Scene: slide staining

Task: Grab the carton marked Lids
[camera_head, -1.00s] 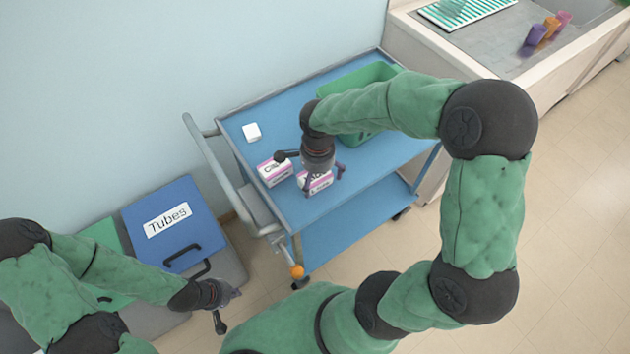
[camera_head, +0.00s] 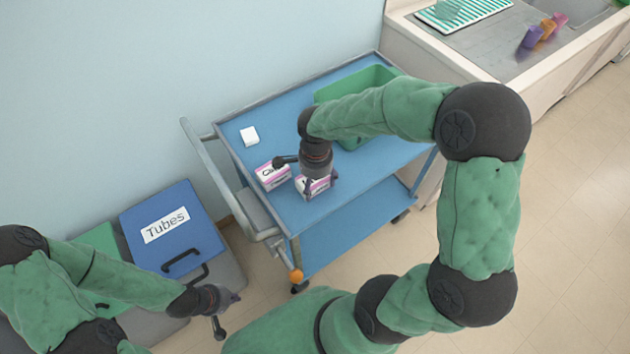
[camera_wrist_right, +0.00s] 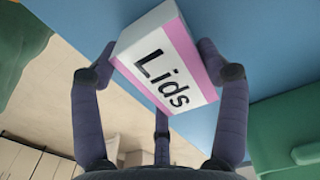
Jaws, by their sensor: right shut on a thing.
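The carton marked Lids (camera_wrist_right: 165,62) is white with a pink stripe and fills the middle of the right wrist view. It also shows on the blue cart top in the head view (camera_head: 313,189), partly hidden by my gripper. My right gripper (camera_head: 318,184) is over it, with fingers on both sides of the carton; it is shut on the carton. Whether the carton touches the cart top I cannot tell. My left gripper (camera_head: 228,308) hangs low at the left, away from the cart; its opening is too small to judge.
A similar carton (camera_head: 272,176) stands just left of the held one. A white block (camera_head: 249,136) lies farther back on the blue cart (camera_head: 228,133). A green bin (camera_head: 390,72) is behind my right arm. A blue lid marked Tubes (camera_head: 195,238) is at left.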

